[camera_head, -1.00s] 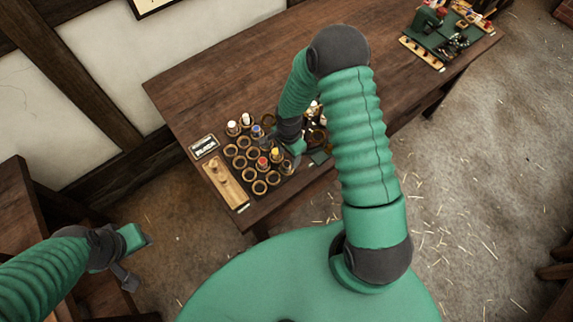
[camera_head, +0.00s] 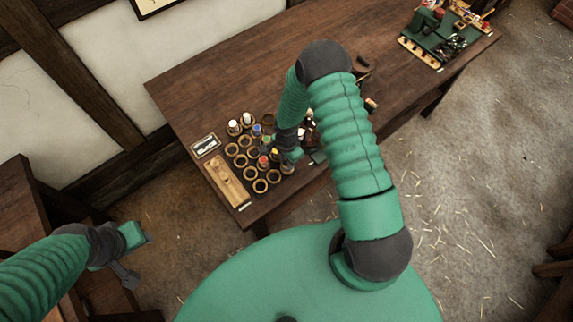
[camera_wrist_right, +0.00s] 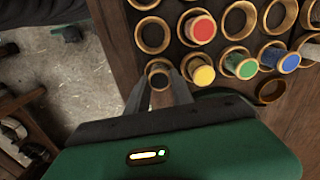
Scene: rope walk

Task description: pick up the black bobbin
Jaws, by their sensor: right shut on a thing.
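In the right wrist view my right gripper (camera_wrist_right: 160,92) is shut on a small, dark, round-topped thing (camera_wrist_right: 158,74) with a brass-coloured rim, which looks like the black bobbin. It sits at the near edge of the ring rack, beside the yellow bobbin (camera_wrist_right: 203,75); whether it is lifted clear I cannot tell. In the head view my right gripper (camera_head: 292,154) is over the rack's near right part, and its hold is hidden there. My left gripper (camera_head: 134,258) hangs at the lower left, away from the table, its fingers too unclear to judge.
Red (camera_wrist_right: 200,30), green (camera_wrist_right: 240,65) and blue (camera_wrist_right: 280,58) bobbins stand in the rack among empty rings (camera_wrist_right: 153,35). A wooden block (camera_head: 228,180) and a label plate (camera_head: 205,145) lie to its left.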

